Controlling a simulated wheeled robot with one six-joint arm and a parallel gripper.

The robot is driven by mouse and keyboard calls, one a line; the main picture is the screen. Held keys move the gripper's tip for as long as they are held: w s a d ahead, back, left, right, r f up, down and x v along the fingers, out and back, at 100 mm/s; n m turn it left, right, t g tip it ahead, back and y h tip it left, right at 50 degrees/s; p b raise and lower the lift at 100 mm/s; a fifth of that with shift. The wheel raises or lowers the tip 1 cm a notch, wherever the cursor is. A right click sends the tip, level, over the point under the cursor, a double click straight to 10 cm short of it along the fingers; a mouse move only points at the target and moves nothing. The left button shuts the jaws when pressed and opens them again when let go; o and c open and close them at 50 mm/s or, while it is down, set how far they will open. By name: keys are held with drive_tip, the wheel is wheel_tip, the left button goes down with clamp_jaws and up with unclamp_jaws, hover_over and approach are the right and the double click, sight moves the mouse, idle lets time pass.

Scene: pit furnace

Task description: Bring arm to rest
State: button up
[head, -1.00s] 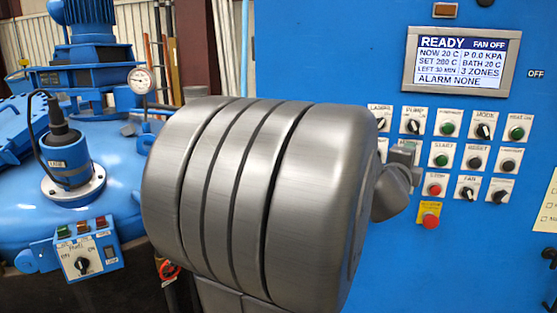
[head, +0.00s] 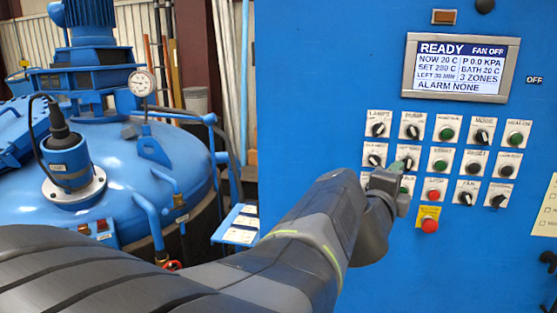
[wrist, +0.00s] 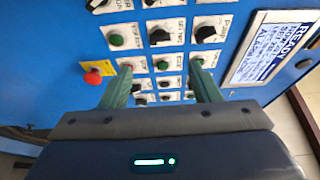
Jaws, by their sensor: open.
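My gripper (head: 400,172) is in front of the blue control panel (head: 320,80), over the left part of its rows of buttons and knobs. In the wrist view my gripper (wrist: 165,85) is open, its two green fingers apart with nothing between them. Button plates show between and beyond the fingers; whether a fingertip touches the panel I cannot tell. My arm reaches from the lower left of the head view up to the panel and hides part of its lower left.
The display (head: 461,67) reads READY, FAN OFF, ALARM NONE. A red stop knob on a yellow plate (head: 429,223) is just below right of my gripper. A blue furnace vessel (head: 110,180) with a gauge (head: 142,84) stands at the left, pipes beside it.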

sight(406, 169)
drive_tip(key=b+x, duration=0.1)
drive_tip(key=x, duration=1)
drive_tip(key=shift+w+d+b, duration=0.2)
drive_tip(key=shift+w+b, duration=0.05)
drive_tip(key=shift+b, duration=0.05)
drive_tip(key=shift+f+n+b, duration=0.3)
drive_tip(key=shift+f+b, duration=0.1)
drive_tip(key=shift+b, duration=0.35)
drive_tip(key=shift+s+a+n+t+b, duration=0.2)
drive_tip(key=shift+n+t+b, duration=0.1)
drive_tip(key=shift+n+b, duration=0.5)
drive_tip(key=shift+w+d+f+n+t+h+b, duration=0.1)
drive_tip(key=shift+n+t+h+b, duration=0.2)
drive_tip(key=shift+n+b, duration=0.5)
drive_tip(key=n+t+b, duration=0.1)
drive_tip(key=n+b, duration=0.1)
drive_tip(key=shift+n, duration=0.4)
drive_tip(key=shift+d+n+t, duration=0.1)
drive_tip(key=shift+n+t, duration=0.4)
drive_tip(key=shift+n, duration=0.6)
drive_tip(key=n+t, duration=0.1)
drive_tip(key=n, duration=0.1)
drive_tip(key=n+y+p, duration=0.1)
drive_tip(key=n, duration=0.1)
drive_tip(key=shift+d+n+t+y, duration=0.1)
drive_tip(key=shift+n+t+y, duration=0.2)
drive_tip(key=shift+t, duration=0.1)
drive_tip(key=shift+s, duration=0.55)
drive_tip(key=shift+a, duration=0.3)
